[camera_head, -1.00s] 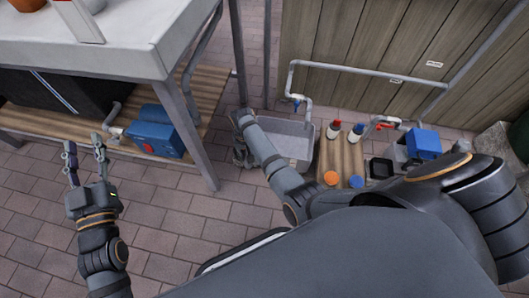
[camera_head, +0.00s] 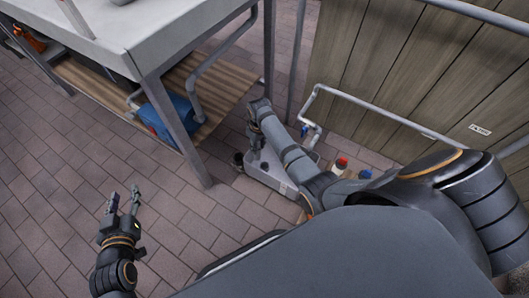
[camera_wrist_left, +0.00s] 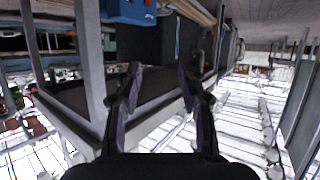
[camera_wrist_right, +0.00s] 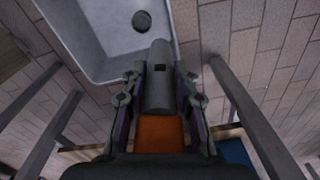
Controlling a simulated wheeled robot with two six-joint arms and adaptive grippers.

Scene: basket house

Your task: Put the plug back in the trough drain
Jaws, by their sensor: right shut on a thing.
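The grey trough (camera_head: 268,177) stands on the paving by the wooden wall. Its pale inside also shows in the right wrist view (camera_wrist_right: 88,40), with a dark round spot (camera_wrist_right: 142,21), which looks like the open drain, on its floor. My right gripper (camera_head: 254,143) is over the trough's left end in the head view. In the right wrist view it is shut on the plug (camera_wrist_right: 158,85), a grey cylinder with an orange part between the fingers. The cylinder's tip is apart from the drain in the picture. My left gripper (camera_head: 124,201) is open and empty over the paving.
A bench leg (camera_head: 180,135) stands left of the trough, with a blue box (camera_head: 172,110) on the lower wooden shelf. A grey pipe with a blue valve (camera_head: 305,130) comes down at the trough's back. A red-capped bottle (camera_head: 341,163) stands to the right.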

